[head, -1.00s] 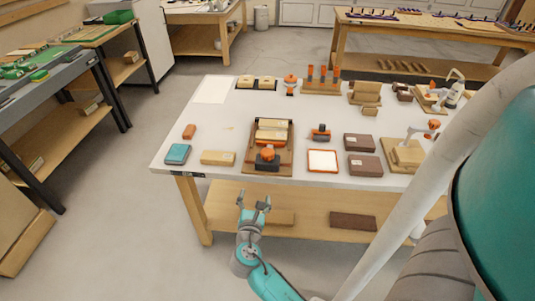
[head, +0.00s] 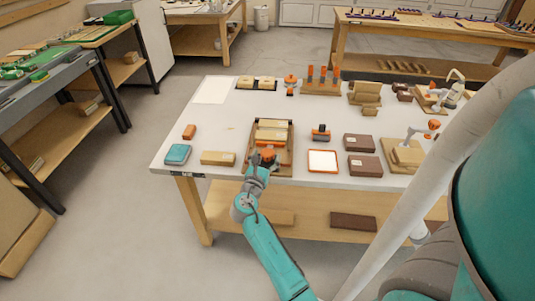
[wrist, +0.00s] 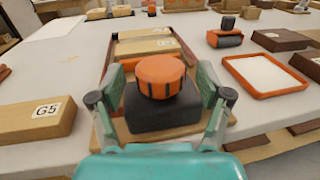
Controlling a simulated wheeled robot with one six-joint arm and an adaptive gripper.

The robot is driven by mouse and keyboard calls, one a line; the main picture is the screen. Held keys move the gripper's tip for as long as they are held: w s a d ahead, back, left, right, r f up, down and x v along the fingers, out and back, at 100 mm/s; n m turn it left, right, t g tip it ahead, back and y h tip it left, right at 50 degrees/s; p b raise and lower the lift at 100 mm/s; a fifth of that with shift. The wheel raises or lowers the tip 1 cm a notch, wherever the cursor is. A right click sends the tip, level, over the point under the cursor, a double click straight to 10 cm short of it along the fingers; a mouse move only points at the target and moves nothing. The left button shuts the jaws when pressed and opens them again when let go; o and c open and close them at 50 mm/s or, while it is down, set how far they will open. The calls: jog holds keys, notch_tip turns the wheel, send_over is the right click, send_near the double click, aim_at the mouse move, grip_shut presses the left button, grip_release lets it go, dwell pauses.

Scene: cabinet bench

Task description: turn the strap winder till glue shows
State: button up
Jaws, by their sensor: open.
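The strap winder is an orange round knob (wrist: 160,75) with dark grips on a black block (wrist: 163,110). It sits at the near end of a brown wooden frame (wrist: 112,62) holding pale wooden blocks (wrist: 147,46) with an orange strip across. My gripper (wrist: 161,98) is open, one finger to each side of the knob and block, with gaps showing and no clear contact. In the head view my gripper (head: 258,170) reaches over the table's front edge to the winder and hides part of it. I see no glue clearly at the blocks.
A wooden block marked G5 (wrist: 40,117) lies left of the frame. An orange-rimmed white tray (wrist: 265,75), a small orange and black tool (wrist: 225,38) and dark brown boxes (head: 359,143) lie to the right. A teal box (head: 177,154) is at the table's left.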

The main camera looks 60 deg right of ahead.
jog(key=shift+x, duration=0.95)
jog(key=c, duration=1.2)
jog(key=shift+m+g, duration=0.3)
jog(key=shift+g, duration=0.2)
